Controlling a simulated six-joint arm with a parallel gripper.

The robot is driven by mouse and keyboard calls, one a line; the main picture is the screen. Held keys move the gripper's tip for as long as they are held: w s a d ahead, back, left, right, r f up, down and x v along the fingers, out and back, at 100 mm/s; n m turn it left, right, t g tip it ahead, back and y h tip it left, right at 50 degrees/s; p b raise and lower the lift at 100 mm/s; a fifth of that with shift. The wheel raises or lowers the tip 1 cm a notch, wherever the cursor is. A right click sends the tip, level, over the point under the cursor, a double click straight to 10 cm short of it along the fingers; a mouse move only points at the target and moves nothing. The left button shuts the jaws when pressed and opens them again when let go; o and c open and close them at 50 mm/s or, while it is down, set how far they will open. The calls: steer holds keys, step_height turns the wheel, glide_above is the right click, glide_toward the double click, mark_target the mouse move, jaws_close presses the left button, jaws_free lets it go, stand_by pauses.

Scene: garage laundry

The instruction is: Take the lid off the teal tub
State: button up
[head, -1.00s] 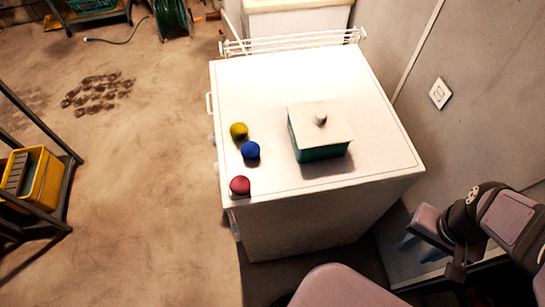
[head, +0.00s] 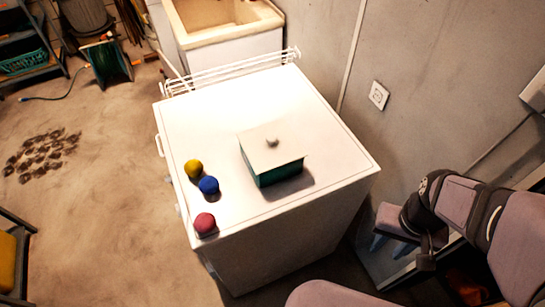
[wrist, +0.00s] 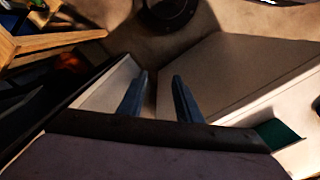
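The teal tub (head: 277,175) stands on the white machine's top, right of its middle. A flat cream lid (head: 262,150) with a small round grey knob (head: 272,142) sits on it. In the wrist view a bit of the tub's teal side (wrist: 281,138) shows at the lower right. My gripper (head: 378,243) is off to the right of the machine, beside it and lower than its top, well apart from the tub. In the wrist view my gripper (wrist: 160,80) has its two blue fingers spread with nothing between them.
A yellow ball (head: 193,169), a blue ball (head: 208,185) and a red ball (head: 205,223) lie along the left of the machine top (head: 225,110). A white rack (head: 230,72) runs along its far edge. The wall (head: 400,50) rises close on the right.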

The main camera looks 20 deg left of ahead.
stand_by(0.4)
steer(key=o, duration=0.3)
